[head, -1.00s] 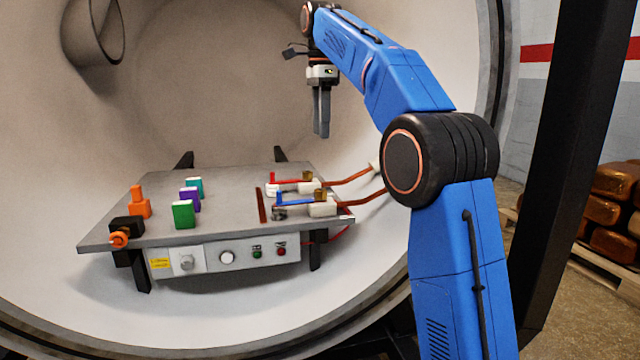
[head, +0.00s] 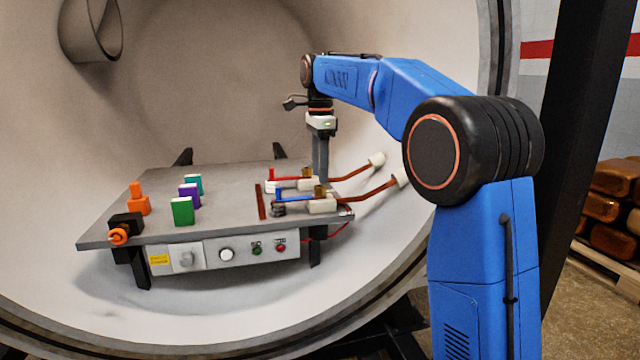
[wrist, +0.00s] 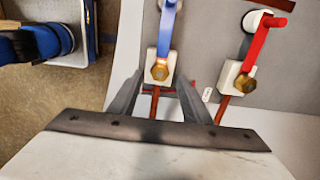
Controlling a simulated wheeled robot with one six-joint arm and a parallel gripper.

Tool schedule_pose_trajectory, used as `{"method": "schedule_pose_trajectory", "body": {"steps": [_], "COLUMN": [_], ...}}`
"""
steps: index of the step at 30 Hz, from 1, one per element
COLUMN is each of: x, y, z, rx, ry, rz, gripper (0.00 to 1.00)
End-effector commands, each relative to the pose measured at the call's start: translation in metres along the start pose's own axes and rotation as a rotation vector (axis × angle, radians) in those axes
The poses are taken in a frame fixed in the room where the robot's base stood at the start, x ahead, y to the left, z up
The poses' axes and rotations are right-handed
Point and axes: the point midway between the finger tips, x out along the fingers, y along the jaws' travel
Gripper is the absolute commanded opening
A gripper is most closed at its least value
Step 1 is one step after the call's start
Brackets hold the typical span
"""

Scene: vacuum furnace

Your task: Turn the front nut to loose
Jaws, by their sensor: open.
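The front nut (head: 320,190) is a brass hex nut on the white block of the terminal with the blue bar (head: 292,198). In the wrist view the same nut (wrist: 160,71) lies between my two dark fingertips, with the blue bar (wrist: 167,30) running away from it. My gripper (head: 320,182) points straight down over this nut, its tips close to nut height. The jaws are open, one finger on each side; I cannot tell whether they touch it. The rear nut (wrist: 245,83), beside the red bar (wrist: 262,45), is to the right of my fingers.
The grey table (head: 225,178) carries green (head: 183,211), purple and teal blocks and an orange piece (head: 139,200) on the left. Copper rods (head: 375,190) leave the terminals to the right. The round furnace wall (head: 220,80) encloses the table. The control panel (head: 225,251) is on the front edge.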

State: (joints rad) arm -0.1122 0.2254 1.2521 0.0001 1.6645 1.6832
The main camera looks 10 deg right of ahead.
Motion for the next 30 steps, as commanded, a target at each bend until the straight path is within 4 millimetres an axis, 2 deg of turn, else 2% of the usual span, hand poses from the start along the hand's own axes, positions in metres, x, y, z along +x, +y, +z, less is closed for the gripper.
{"method": "schedule_pose_trajectory", "body": {"steps": [3,9,21,26,27,30], "x": [0.019,0.038,0.043,0.043,0.043,0.043], "y": [0.001,0.000,0.000,0.000,0.000,0.000], "z": [0.000,0.000,0.000,0.000,0.000,0.000], "rx": [0.000,0.000,0.000,0.000,0.000,-0.001], "ry": [0.000,0.000,0.000,0.000,0.000,0.000], "rz": [0.001,0.001,-0.001,-0.001,-0.001,-0.001], "gripper": [0.44,0.44,0.44,0.06,0.02,0.03]}}
